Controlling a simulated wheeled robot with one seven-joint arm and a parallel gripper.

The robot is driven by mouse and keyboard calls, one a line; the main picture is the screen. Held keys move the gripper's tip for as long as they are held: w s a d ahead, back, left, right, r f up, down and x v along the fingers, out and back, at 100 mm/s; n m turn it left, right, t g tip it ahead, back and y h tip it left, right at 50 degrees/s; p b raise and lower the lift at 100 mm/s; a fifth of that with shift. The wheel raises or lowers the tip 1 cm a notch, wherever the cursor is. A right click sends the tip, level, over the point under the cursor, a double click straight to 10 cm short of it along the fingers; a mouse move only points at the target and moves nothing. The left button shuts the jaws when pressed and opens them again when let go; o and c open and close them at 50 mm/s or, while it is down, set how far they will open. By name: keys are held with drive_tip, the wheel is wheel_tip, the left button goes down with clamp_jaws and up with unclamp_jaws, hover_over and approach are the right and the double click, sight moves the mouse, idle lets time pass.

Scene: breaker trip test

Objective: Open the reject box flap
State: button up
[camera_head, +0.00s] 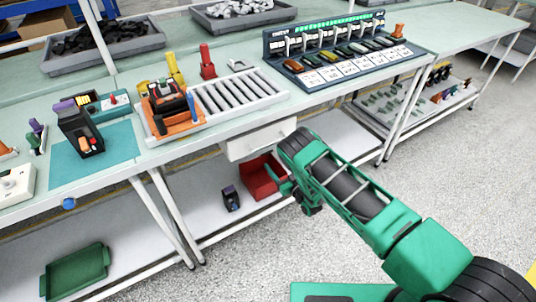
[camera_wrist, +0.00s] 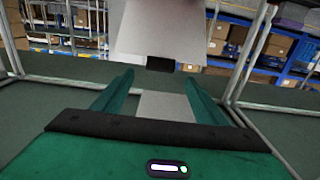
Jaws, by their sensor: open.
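A white box front (camera_head: 258,141) hangs under the front edge of the bench; I take it for the reject box with its flap. It looks closed in the head view. In the wrist view, a white panel (camera_wrist: 160,25) with a small black tab (camera_wrist: 160,64) is ahead of my gripper (camera_wrist: 159,82). My gripper is open and empty, its two green fingers spread apart. A paler panel (camera_wrist: 167,104) shows between the fingers; I cannot tell whether they touch it. In the head view, my gripper is below and right of the white box, partly hidden by my arm.
A red bin (camera_head: 256,180) and a small dark device (camera_head: 231,198) are on the lower shelf near my gripper. White bench legs (camera_head: 163,217) stand to the left. The bench top carries a roller tray (camera_head: 237,93) and a breaker rack (camera_head: 345,67). Open floor lies at the right.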

drive_tip(key=x, duration=0.9)
drive_tip(key=shift+w, duration=0.15)
